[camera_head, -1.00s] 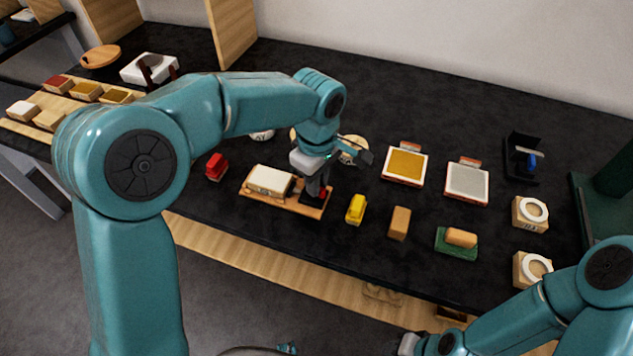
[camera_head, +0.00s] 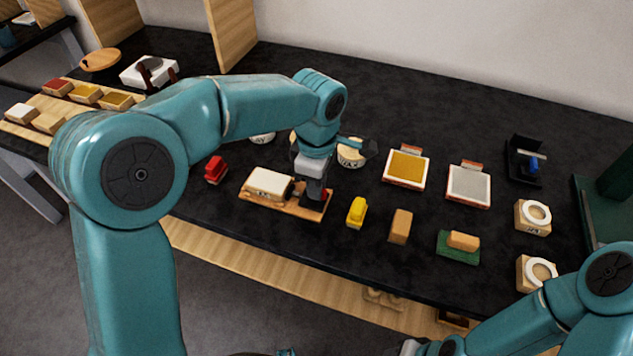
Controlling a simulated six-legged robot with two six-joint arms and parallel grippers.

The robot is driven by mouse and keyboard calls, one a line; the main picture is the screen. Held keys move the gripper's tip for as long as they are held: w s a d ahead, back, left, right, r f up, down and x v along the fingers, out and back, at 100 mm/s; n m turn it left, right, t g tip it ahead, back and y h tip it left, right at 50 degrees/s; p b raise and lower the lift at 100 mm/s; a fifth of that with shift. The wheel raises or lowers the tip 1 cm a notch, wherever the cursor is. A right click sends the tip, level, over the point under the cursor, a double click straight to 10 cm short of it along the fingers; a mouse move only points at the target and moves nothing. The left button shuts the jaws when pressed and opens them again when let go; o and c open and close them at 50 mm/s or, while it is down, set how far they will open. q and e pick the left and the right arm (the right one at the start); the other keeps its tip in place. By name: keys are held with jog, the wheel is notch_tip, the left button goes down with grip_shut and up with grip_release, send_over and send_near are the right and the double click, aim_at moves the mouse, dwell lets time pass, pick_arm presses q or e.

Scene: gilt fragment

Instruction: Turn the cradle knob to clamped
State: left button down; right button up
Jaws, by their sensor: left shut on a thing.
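The cradle (camera_head: 246,196) is a wooden board near the table's front edge, with a white block (camera_head: 269,183) lying on its left part. My left gripper (camera_head: 314,195) points down at the board's right end. It is shut on the cradle knob, which is mostly hidden by the fingers and housing; only dark parts and a bit of red show there. The knob's setting cannot be read. My right arm comes in at the lower right; only a grey bit of its gripper end shows at the bottom edge, with the fingers out of sight.
A red block (camera_head: 215,170) lies left of the cradle, and a yellow piece (camera_head: 357,211) and tan block (camera_head: 401,226) lie right of it. A round pot (camera_head: 350,154) stands behind. Gold (camera_head: 405,167) and silver (camera_head: 469,186) trays lie further right.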

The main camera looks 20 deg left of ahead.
pick_arm(q)
jog(key=shift+w+r, duration=0.1)
jog(key=c, duration=1.1)
grip_release()
notch_tip(320, 180, up, 16)
jog(key=shift+r+p, duration=0.15)
jog(key=shift+p, duration=1.1)
